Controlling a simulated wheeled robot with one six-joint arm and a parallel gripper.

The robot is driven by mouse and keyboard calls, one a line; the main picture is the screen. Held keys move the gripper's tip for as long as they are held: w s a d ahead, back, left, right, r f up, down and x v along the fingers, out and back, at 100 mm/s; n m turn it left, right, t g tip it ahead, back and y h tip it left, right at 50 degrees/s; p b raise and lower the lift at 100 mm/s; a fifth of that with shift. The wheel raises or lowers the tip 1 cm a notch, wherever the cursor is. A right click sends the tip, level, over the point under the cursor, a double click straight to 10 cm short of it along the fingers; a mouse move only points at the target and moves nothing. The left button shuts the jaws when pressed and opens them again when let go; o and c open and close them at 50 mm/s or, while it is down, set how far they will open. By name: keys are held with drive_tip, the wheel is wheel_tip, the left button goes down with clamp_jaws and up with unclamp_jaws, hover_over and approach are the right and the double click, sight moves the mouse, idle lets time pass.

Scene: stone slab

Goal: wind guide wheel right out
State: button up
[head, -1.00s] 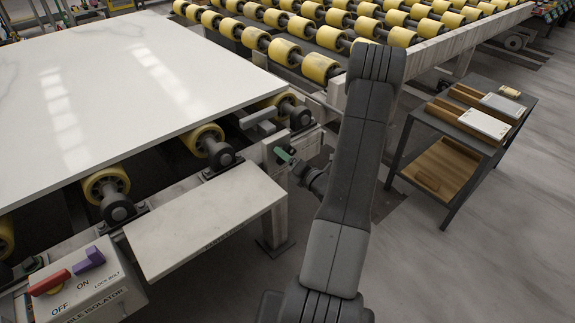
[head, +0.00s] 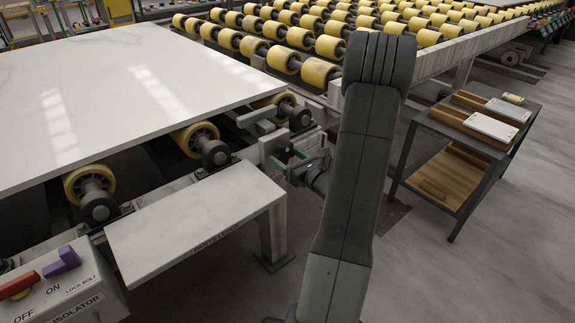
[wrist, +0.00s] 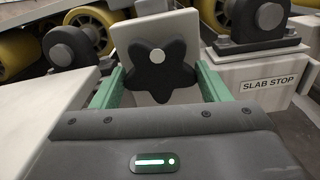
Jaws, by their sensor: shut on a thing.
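The guide wheel is a black star-shaped hand knob (wrist: 158,76) with a pale centre cap, mounted on an upright light plate (wrist: 130,32) in the wrist view. My gripper (wrist: 159,84) has a green finger on each side of the knob and is shut on it. In the head view, my gripper (head: 286,160) is at the end of the roller bed, beside the light post; the knob is mostly hidden there. The large white slab (head: 110,100) lies on the yellow rollers at the left.
A block marked SLAB STOP (wrist: 268,84) stands right of the knob. A pale ledge (head: 195,220) and an isolator box (head: 70,290) with red and purple handles are at front left. A dark side table (head: 470,140) stands right. Open floor lies front right.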

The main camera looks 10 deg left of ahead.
drive_tip(key=shift+n+b, duration=0.45)
drive_tip(key=shift+n, duration=0.25)
drive_tip(key=o, duration=0.9)
drive_tip(key=shift+o, duration=0.2)
drive_tip(key=p+v, duration=0.1)
drive_tip(key=v, duration=1.2)
drive_tip(key=shift+s+d+p, duration=0.25)
drive_tip(key=shift+d+p, duration=0.05)
drive_tip(key=b+x, duration=0.1)
drive_tip(key=x, duration=1.2)
drive_tip(key=shift+w+a, duration=0.3)
drive_tip(key=shift+s+d, duration=0.1)
